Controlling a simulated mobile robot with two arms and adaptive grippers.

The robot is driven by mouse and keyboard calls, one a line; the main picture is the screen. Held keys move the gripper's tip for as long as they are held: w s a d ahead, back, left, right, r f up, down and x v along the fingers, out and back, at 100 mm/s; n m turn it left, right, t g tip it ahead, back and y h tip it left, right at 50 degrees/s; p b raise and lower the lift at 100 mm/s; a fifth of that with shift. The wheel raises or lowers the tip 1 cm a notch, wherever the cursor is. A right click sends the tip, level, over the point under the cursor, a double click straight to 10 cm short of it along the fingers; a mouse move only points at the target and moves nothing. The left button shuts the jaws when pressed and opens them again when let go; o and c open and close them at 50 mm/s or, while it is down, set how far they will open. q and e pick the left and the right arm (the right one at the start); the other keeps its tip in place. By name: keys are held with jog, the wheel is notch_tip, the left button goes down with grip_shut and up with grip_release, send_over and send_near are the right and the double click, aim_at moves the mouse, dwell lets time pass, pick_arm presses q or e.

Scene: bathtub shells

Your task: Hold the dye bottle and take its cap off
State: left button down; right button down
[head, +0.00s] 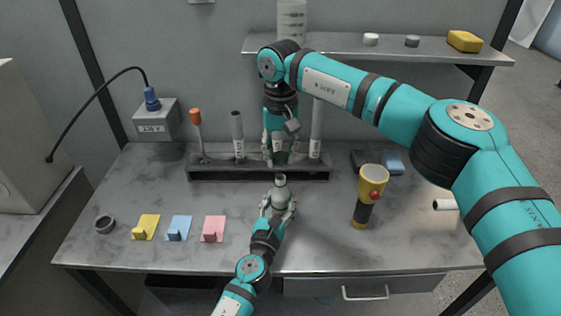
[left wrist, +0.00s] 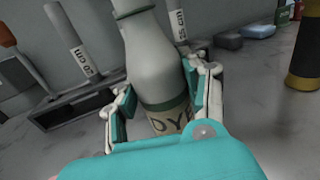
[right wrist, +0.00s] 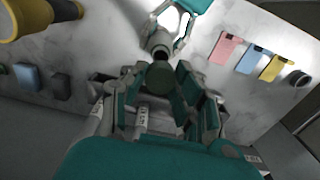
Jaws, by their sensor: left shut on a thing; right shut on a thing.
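The grey dye bottle (head: 281,195) stands upright at the middle of the table. My left gripper (head: 277,209) is shut around its body. In the left wrist view the bottle (left wrist: 155,65) shows its shoulder and a "DY" label between my fingers (left wrist: 155,100); its top is cut off. The right wrist view shows the bottle's bare, dark mouth (right wrist: 161,53). My right gripper (head: 280,150) points down behind and above the bottle. It is shut on the round dark green cap (right wrist: 160,77), which is apart from the bottle. In the head view the cap (head: 281,158) is small.
A dark rack (head: 258,175) with several upright rods stands behind the bottle. A yellow flashlight (head: 370,188) stands to the right. Pink (head: 213,229), blue (head: 179,228) and yellow (head: 146,227) pieces and a dark ring (head: 104,224) lie left.

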pick_arm(q)
jog(key=c, duration=0.6)
grip_release()
